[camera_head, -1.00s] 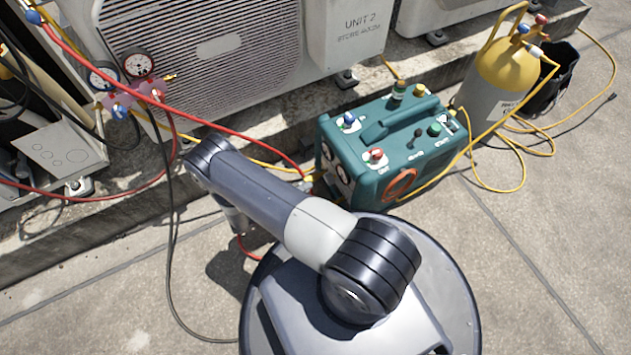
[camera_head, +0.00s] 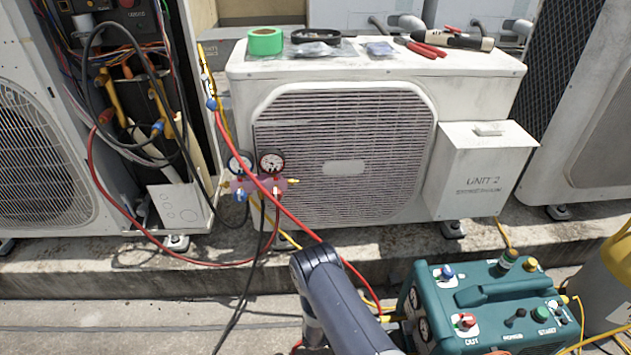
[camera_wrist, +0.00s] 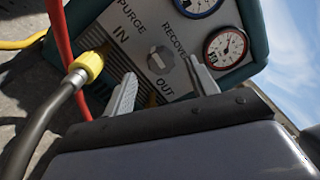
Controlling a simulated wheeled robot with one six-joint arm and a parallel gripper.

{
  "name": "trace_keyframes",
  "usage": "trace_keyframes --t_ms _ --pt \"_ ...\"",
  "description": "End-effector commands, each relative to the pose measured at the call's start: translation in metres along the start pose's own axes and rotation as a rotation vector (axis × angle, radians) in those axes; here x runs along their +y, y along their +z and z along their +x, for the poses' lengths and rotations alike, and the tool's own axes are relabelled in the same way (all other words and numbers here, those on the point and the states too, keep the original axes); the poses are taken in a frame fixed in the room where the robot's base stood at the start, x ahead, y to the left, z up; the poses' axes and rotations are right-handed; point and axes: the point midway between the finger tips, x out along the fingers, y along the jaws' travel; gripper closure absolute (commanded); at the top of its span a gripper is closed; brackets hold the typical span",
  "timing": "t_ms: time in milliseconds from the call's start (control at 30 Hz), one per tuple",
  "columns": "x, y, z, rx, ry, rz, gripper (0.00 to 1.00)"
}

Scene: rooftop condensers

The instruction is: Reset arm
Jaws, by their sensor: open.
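My gripper (camera_wrist: 163,92) shows in the wrist view with its two fingers apart and nothing between them. Beyond the fingers is the front panel of the teal recovery machine (camera_wrist: 255,25), with a grey knob (camera_wrist: 160,60) between PURGE and RECOVER markings. A yellow hose fitting (camera_wrist: 88,66) sits at the IN port, left of the fingers. I cannot tell whether a fingertip touches the panel. In the head view my arm rises at the bottom centre, left of the recovery machine (camera_head: 480,290); my gripper is hidden there.
The UNIT 2 condenser (camera_head: 345,150) stands on a concrete curb, with tape (camera_head: 265,41) and tools on top. The gauge manifold (camera_head: 258,184) hangs before it. Red, yellow and black hoses cross near my arm. A yellow-topped cylinder (camera_head: 605,280) stands at the right. Bare floor lies at lower left.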

Motion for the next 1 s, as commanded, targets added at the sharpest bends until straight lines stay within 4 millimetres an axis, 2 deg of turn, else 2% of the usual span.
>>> trace_keyframes --t_ms 33,200,400,867,1000 --pt "0.001 -0.001 0.01 0.005 -0.001 -0.001 0.45" --pt "0.001 -0.001 0.036 0.004 0.0 0.0 0.45" --pt "0.001 -0.001 0.055 0.002 0.0 -0.001 0.45" --pt "0.0 0.0 0.056 0.0 0.001 0.017 0.45" --pt "0.0 0.001 0.051 -0.001 0.001 -0.002 0.45"
